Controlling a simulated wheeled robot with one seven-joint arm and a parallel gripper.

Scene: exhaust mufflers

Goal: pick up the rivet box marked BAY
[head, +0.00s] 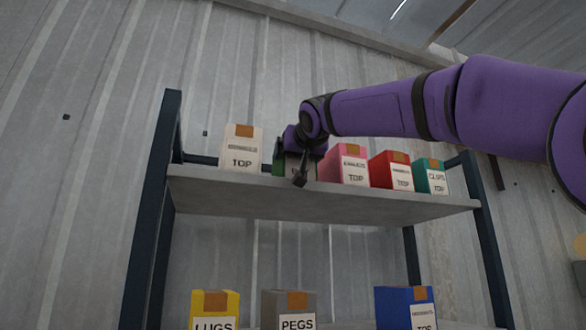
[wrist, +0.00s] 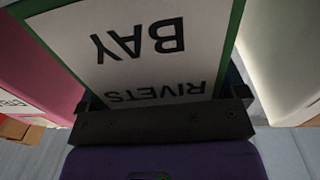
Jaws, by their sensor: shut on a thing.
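The rivet box is green with a white label, upside down in the wrist view (wrist: 140,45), that reads RIVETS and BAY. In the head view the green box (head: 280,163) stands on the upper shelf, mostly hidden behind my gripper. My gripper (head: 300,172) is in front of it in the head view. In the wrist view my gripper (wrist: 165,105) is shut on this box, with the dark jaws across the lower end of the label. I cannot tell whether the box touches the shelf.
On the upper shelf (head: 320,204), a cream box (head: 240,150) stands left of the green one. Pink (head: 345,165), red (head: 392,172) and teal (head: 432,177) boxes stand to its right. Yellow (head: 214,308), grey (head: 288,308) and blue (head: 405,305) boxes stand below.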

